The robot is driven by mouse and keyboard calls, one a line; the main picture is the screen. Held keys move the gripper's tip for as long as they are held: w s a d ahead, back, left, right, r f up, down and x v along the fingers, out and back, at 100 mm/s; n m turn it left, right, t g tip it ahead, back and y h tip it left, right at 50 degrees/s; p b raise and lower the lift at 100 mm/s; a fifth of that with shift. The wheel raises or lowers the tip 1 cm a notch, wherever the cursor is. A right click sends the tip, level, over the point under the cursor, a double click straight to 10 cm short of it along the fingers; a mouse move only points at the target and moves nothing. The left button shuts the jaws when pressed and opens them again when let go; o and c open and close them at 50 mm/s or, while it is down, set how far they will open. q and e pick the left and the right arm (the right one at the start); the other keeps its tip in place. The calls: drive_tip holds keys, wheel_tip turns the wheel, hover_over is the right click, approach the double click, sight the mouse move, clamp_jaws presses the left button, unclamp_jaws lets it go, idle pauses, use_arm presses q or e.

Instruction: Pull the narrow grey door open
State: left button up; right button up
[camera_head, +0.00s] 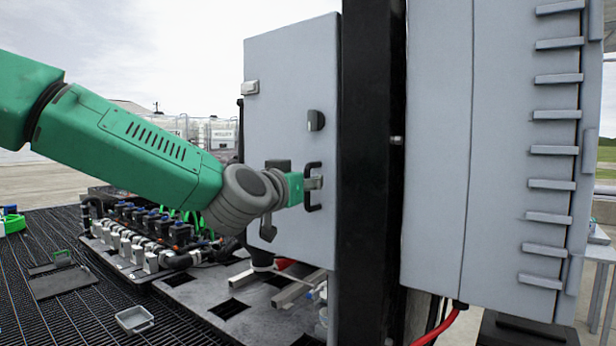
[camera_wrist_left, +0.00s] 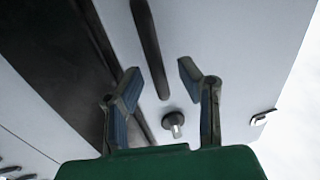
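The narrow grey door (camera_head: 288,90) stands upright left of a black post in the head view. It has a black bar handle (camera_head: 313,187) near its right edge and a dark knob (camera_head: 316,120) above it. My left gripper (camera_head: 311,184) is at the handle. In the left wrist view its two fingers (camera_wrist_left: 160,72) are spread apart, with the dark handle (camera_wrist_left: 149,45) running between them. I cannot tell whether either finger touches it. The door face (camera_wrist_left: 235,45) fills the background, with the knob (camera_wrist_left: 173,122) close to the fingers. My right gripper is not in view.
The black post (camera_head: 368,170) stands just right of the door. A larger grey cabinet (camera_head: 437,140) with several hinge-like tabs is further right. Below my left arm are a manifold of valves (camera_head: 150,235) and a dark grated floor (camera_head: 50,310) holding a small grey tray (camera_head: 134,319).

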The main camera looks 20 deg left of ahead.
use_arm(q)
drive_tip(key=shift+w+d, duration=0.1)
drive_tip(key=shift+w, duration=0.45)
clamp_jaws()
